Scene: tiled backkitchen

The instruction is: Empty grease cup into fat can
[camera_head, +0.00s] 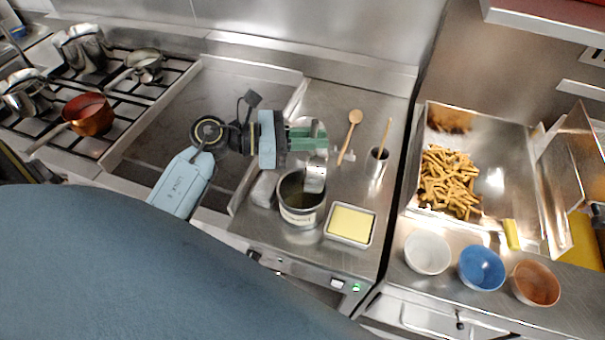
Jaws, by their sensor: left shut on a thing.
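The fat can (298,216), a round metal can with a pale label, stands open on the steel counter. My left gripper (322,138), with green fingers, is above and behind the can. It is shut on the grease cup (315,178), a small shiny metal cup that hangs below the fingers. The cup is at the right side of the can's mouth and looks tilted. Its contents are hidden, and I cannot tell whether it touches the rim. The can's inside looks dark. My right gripper is out of view.
A tray with a yellow block (350,224) sits right of the can. A wooden spoon (350,135) and a metal pot with a utensil (376,163) are behind it. A fries bin (490,205) and several bowls (427,252) are at right. A stove with pans (88,113) is at left.

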